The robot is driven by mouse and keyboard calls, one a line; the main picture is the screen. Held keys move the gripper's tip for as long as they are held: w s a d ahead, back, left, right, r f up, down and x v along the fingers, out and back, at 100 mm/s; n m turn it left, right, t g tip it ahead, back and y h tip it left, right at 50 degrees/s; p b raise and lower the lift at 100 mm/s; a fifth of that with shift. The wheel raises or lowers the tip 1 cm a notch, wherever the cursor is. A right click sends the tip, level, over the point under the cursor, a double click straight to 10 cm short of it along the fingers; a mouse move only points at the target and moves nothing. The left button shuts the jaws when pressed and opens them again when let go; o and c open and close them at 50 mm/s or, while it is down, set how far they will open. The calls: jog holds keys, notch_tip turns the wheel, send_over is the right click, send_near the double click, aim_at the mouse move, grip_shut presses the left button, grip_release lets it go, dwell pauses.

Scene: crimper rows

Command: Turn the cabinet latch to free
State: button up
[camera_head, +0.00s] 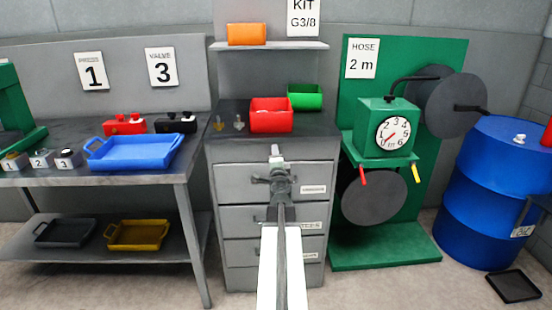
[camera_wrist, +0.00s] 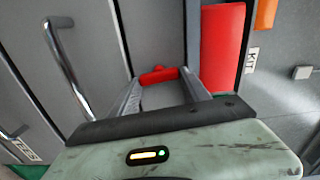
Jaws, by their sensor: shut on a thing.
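The grey drawer cabinet (camera_head: 230,180) stands in the middle of the head view. My gripper (camera_head: 277,158) is in front of its upper part, near the top drawer. In the wrist view my gripper (camera_wrist: 160,82) has its two fingers on either side of a small red piece (camera_wrist: 158,75) on the cabinet front, which looks like the latch lever. The fingers are shut on it. In the head view the latch is hidden behind my gripper and arm. Which way the latch is turned, I cannot tell exactly.
A red bin (camera_head: 270,118) and a green bin (camera_head: 306,100) stand on the cabinet top, with small fittings beside them. Drawer handles (camera_wrist: 65,70) stick out from the front. A bench with a blue tray (camera_head: 140,152) is left; a hose stand (camera_head: 350,245) and blue drum (camera_head: 490,200) are right.

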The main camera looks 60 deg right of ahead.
jog(key=shift+a+m, duration=0.1)
jog(key=shift+m, duration=0.4)
dwell(0.3)
jog(key=o, duration=1.4)
